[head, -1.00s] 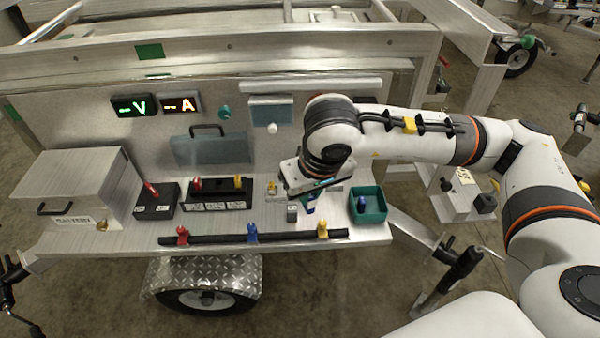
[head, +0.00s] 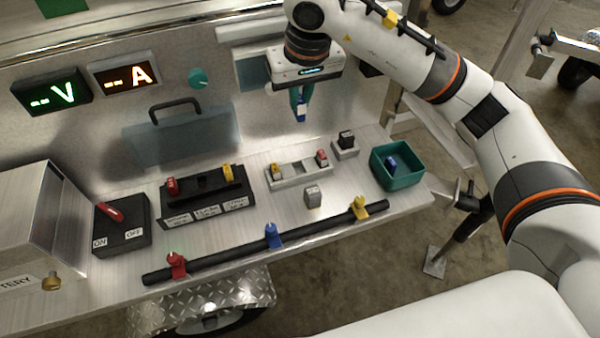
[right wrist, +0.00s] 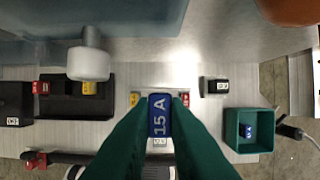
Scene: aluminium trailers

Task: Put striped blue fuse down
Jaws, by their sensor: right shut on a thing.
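My right gripper (head: 301,100) has teal fingers and is shut on a blue fuse (head: 301,113). The fuse hangs in the air above the back part of the bench. In the right wrist view the held fuse (right wrist: 158,115) shows a "15 A" label between the fingers. Behind it are yellow and red ends of the light grey holder, which shows whole in the head view (head: 300,178). Another blue fuse (head: 392,162) lies in the green bin (head: 409,180) at right. No stripes can be made out on either blue fuse. My left gripper is not in view.
A grey block (head: 312,197) and a block with a black piece (head: 346,141) stand near the holder. A black fuse block (head: 207,200), switch (head: 122,228) and metal box (head: 30,220) are to the left. A black rail (head: 205,262) runs along the front edge.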

